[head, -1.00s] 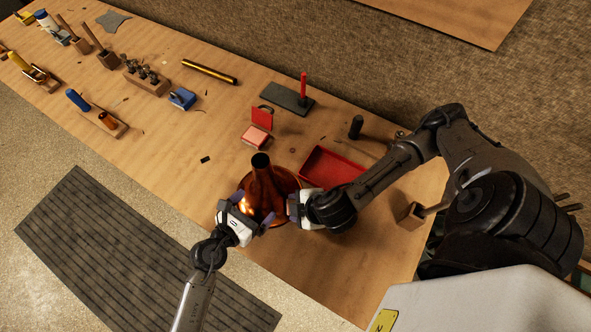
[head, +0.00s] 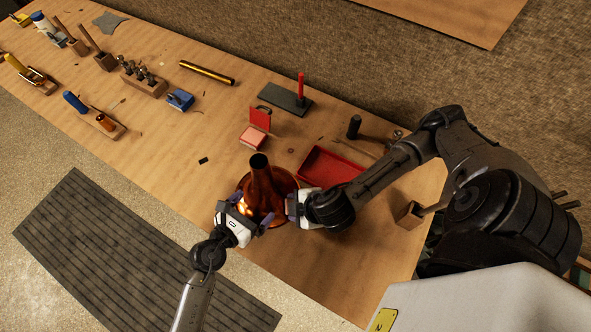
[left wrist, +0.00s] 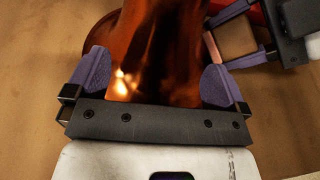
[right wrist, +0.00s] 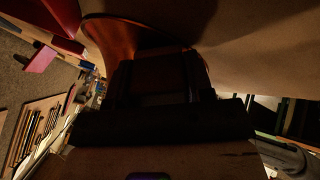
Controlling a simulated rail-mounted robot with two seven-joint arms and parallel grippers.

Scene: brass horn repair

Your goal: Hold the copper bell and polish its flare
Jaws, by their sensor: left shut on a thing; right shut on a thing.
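The copper bell (head: 263,180) stands near the front edge of the bench, narrow end up, with its wide flare at the bottom. My left gripper (head: 246,215) is shut on the bell's tapered body; in the left wrist view its purple fingers (left wrist: 157,80) sit on either side of the copper. My right gripper (head: 293,207) is at the right side of the flare. It is shut on a small brown block (left wrist: 235,38), visible between its fingers in the left wrist view. The right wrist view is dark and shows the block close to the flare (right wrist: 112,40); contact is unclear.
A red tray (head: 330,167) lies just behind my right gripper. A pink-topped red box (head: 253,137) and a dark plate with a red post (head: 285,98) stand behind the bell. Tools and racks line the left bench. Bare wood lies left of the bell.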

